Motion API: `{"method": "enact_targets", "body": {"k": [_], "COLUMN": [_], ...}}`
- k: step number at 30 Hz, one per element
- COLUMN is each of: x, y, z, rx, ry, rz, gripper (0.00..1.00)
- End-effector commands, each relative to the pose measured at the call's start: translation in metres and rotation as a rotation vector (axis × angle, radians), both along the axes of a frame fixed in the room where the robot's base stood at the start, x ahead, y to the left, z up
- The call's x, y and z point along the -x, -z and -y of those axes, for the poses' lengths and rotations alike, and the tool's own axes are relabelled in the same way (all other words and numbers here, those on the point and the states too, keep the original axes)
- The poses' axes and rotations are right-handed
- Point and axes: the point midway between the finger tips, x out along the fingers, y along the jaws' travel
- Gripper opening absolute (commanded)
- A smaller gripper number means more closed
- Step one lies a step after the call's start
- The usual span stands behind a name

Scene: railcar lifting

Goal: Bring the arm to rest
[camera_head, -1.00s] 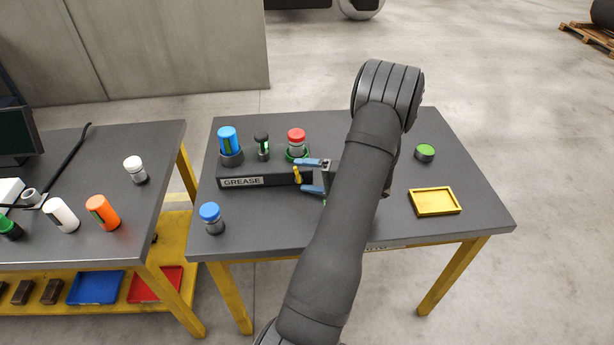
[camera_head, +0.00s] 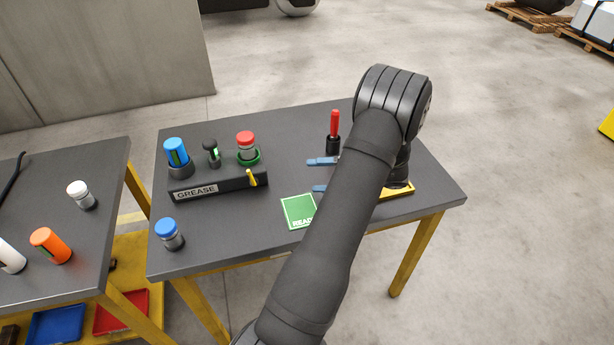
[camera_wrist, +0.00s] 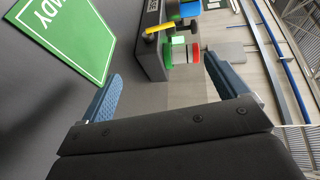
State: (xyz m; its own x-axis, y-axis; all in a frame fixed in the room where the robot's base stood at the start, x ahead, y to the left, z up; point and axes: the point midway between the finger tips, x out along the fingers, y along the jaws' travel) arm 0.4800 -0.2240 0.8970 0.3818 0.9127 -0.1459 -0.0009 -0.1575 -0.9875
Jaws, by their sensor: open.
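My gripper (camera_head: 320,175) is over the middle of the table (camera_head: 290,130), its two blue fingers apart with nothing between them. The fingers also show in the wrist view (camera_wrist: 165,85). The gripper is to the right of the black GREASE rack (camera_head: 222,184) and clear of it. My forearm hides part of the table.
A green READY card (camera_head: 298,211) lies below the gripper. A red-and-black upright item (camera_head: 334,130) stands behind it. A yellow tray (camera_head: 400,190) is partly hidden by my arm. A blue-capped jar (camera_head: 168,235) stands front left. A second table (camera_head: 45,180) is at left.

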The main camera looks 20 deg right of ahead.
Motion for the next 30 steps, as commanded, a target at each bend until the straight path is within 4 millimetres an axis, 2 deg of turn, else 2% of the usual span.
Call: {"method": "enact_targets", "body": {"k": [14, 20, 30], "x": [-0.002, -0.012, -0.038], "y": [0.000, 0.004, 0.014], "z": [-0.003, -0.029, -0.092], "rx": [0.000, -0.001, -0.001], "ry": [-0.001, -0.004, -0.003], "rz": [0.000, -0.001, 0.000], "gripper": [0.91, 0.91, 0.91]}}
